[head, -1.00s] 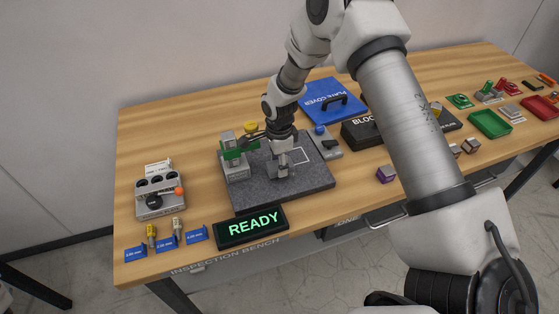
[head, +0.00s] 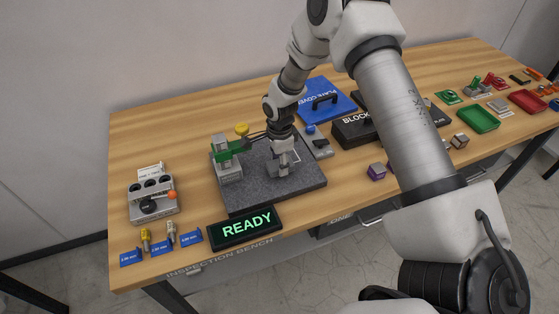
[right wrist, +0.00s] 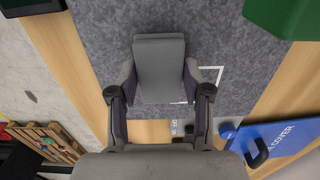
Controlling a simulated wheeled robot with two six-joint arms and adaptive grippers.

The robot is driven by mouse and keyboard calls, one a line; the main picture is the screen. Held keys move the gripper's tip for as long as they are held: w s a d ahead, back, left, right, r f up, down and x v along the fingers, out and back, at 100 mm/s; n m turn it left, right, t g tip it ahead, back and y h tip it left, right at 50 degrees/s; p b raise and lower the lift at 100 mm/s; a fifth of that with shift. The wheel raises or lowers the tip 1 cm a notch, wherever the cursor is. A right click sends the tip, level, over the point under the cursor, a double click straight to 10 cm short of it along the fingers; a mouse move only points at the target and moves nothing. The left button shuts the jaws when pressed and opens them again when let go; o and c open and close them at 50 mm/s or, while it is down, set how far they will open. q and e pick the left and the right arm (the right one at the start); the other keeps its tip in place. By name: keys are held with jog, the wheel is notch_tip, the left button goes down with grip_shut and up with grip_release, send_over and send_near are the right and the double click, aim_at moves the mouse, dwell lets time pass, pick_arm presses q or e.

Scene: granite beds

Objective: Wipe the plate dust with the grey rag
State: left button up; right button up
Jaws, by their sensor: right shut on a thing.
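The granite plate (head: 235,198) is dark grey and lies flat on the bench; it also fills much of the right wrist view (right wrist: 100,25). My right gripper (head: 281,172) is low over its middle, near a white outlined square (right wrist: 190,95). In the right wrist view its fingers (right wrist: 159,95) are shut on a grey, pad-like piece (right wrist: 159,60), which I take as the grey rag. The rag is at or just above the plate; I cannot tell if it touches. I cannot make out dust on the plate. My left gripper is not in view.
A green and grey gauge stand (head: 228,165) stands on the plate's left part. A READY display (head: 246,227) lies in front. A blue plate cover (head: 325,95) and a black case (head: 352,131) are behind and right. A grey device (head: 153,202) stands left.

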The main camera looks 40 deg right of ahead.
jog(key=shift+f, duration=0.4)
jog(key=shift+a, duration=0.15)
